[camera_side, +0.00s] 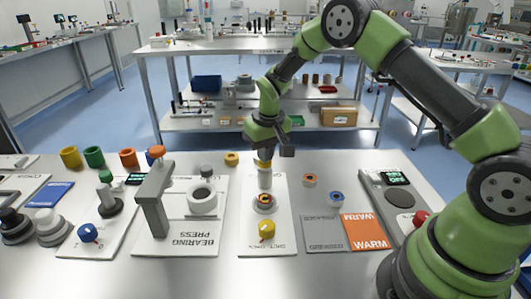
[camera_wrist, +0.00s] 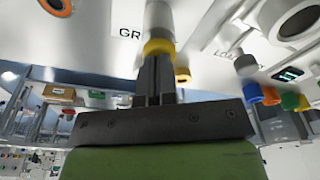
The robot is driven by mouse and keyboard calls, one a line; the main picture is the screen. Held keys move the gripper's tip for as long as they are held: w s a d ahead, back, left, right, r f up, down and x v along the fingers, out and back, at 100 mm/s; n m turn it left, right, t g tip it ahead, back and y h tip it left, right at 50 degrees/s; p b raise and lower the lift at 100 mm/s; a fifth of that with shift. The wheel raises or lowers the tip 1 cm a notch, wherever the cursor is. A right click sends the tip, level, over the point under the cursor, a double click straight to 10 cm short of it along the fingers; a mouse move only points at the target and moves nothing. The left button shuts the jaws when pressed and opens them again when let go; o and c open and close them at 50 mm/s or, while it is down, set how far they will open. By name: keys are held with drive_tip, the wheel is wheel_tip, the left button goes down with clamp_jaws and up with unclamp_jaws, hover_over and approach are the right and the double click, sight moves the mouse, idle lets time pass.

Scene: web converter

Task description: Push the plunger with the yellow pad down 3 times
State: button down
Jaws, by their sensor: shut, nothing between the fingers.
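The plunger (camera_side: 264,181) is a pale grey upright cylinder on a white plate, with a yellow pad (camera_side: 264,165) on top. A dark and orange ring (camera_side: 264,201) is around its foot. My gripper (camera_side: 265,157) is above the pad, pointing down, with its fingers shut and empty. In the wrist view my fingertips (camera_wrist: 157,58) meet the edge of the yellow pad (camera_wrist: 159,46), and the grey plunger body (camera_wrist: 159,18) extends beyond it. I cannot tell whether they touch or a small gap is left. The fingers hide part of the pad.
A yellow knob (camera_side: 267,229) is on the same white plate (camera_side: 282,243), in front. The bearing press (camera_side: 155,195) stands to the left. Small ringed parts (camera_side: 309,180) and grey and orange mats (camera_side: 365,231) are to the right. A yellow ring (camera_side: 232,159) lies behind left.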

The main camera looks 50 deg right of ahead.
idle(0.3)
drive_tip(key=shift+r, duration=2.1)
drive_tip(key=shift+r, duration=2.95)
